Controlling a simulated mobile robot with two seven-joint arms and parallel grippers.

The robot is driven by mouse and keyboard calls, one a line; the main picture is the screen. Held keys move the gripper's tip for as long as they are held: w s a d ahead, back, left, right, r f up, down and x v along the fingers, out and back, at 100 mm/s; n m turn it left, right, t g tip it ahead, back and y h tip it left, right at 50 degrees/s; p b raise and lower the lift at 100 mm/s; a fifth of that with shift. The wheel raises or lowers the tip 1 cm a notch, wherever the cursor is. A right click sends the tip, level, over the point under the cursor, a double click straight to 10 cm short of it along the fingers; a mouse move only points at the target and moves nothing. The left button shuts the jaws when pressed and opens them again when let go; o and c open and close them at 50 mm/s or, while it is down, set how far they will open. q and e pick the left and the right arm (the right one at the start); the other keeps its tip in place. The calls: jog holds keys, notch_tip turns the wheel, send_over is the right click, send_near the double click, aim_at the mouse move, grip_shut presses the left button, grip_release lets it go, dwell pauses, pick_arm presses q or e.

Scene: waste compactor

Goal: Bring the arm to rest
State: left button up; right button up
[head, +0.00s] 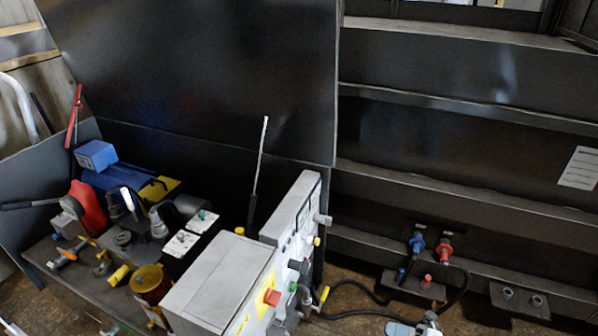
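A small pale grey and blue part (412,328) shows at the bottom edge, right of centre, by the black hose. It may be the tip of my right gripper, but too little of it shows to tell its fingers. A small pale piece (115,328) is cut off by the bottom edge at the left. I cannot tell whether it belongs to my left arm. No arm is clearly seen, and nothing is seen held.
A grey control box (222,282) with a red knob (271,297) stands front centre. Left of it is a crowded machine deck with a red lever (75,115). A raised black lid (200,75) is behind. Hose couplings (430,250) sit on the dark ribbed wall at right.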

jog(key=s+d+f+m+t+h, duration=0.15)
jog(key=s+d+m+h, duration=0.45)
jog(key=m, duration=0.6)
jog(key=s+d+f+m+t+h, duration=0.1)
jog(key=s+d+f+m+h, duration=0.25)
jog(key=s+m+h, duration=0.55)
jog(key=w+a+r+m+y, duration=0.15)
jog(key=w+a+m, duration=0.25)
jog(key=a+m, duration=0.55)
pick_arm(q)
notch_tip(320, 180, up, 15)
jog(key=a+p, duration=0.1)
jog(key=p, duration=1.7)
jog(key=shift+s+a+f, duration=0.15)
jog(key=shift+s+a, duration=0.1)
jog(key=shift+a, duration=0.15)
pick_arm(e)
notch_tip(320, 180, up, 15)
jog(key=s+a+n+t, duration=0.1)
jog(key=n, duration=0.1)
jog(key=shift+s+n+h, duration=0.15)
jog(key=shift+n+h, duration=0.2)
jog(key=shift+a, duration=0.1)
